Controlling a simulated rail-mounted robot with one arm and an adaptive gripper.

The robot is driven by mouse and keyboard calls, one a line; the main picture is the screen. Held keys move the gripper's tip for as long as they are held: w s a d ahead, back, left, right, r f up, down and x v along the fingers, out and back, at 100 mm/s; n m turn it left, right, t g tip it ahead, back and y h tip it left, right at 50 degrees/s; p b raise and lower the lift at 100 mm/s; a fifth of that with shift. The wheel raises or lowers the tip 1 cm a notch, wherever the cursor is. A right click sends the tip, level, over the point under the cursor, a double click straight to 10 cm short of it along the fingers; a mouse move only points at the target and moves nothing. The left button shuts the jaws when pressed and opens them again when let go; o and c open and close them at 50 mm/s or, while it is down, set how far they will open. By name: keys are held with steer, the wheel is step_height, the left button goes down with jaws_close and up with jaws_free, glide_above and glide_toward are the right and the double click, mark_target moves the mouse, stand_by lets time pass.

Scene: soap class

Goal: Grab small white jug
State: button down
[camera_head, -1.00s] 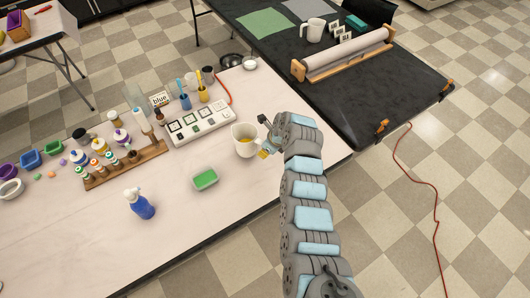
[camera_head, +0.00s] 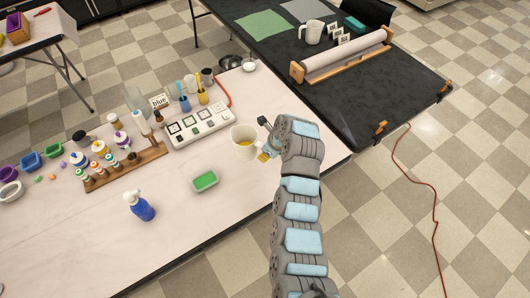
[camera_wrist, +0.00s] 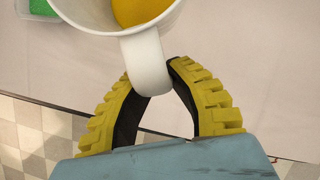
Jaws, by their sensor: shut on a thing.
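The small white jug (camera_head: 243,143) stands near the right part of the white table in the head view, with yellow-orange contents inside. In the wrist view the jug (camera_wrist: 112,16) is at the top, and its handle (camera_wrist: 147,63) points toward me. My gripper (camera_wrist: 157,72) has its yellow ridged fingers around the handle, one on each side. It is shut on the handle. In the head view my gripper (camera_head: 266,149) is at the right side of the jug, partly hidden by my arm.
A wooden rack (camera_head: 125,166) with small bottles is to the left. A larger white jug (camera_head: 312,32) stands on the black table.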

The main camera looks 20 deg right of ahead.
steer(key=s+a+r+p, duration=0.2)
steer(key=s+r+p, duration=0.4)
steer(key=s, duration=0.4)
steer(key=shift+s+a+r+p, duration=0.25)
steer(key=shift+a+r+p, duration=0.05)
steer(key=shift+p, duration=0.35)
stand_by(0.5)
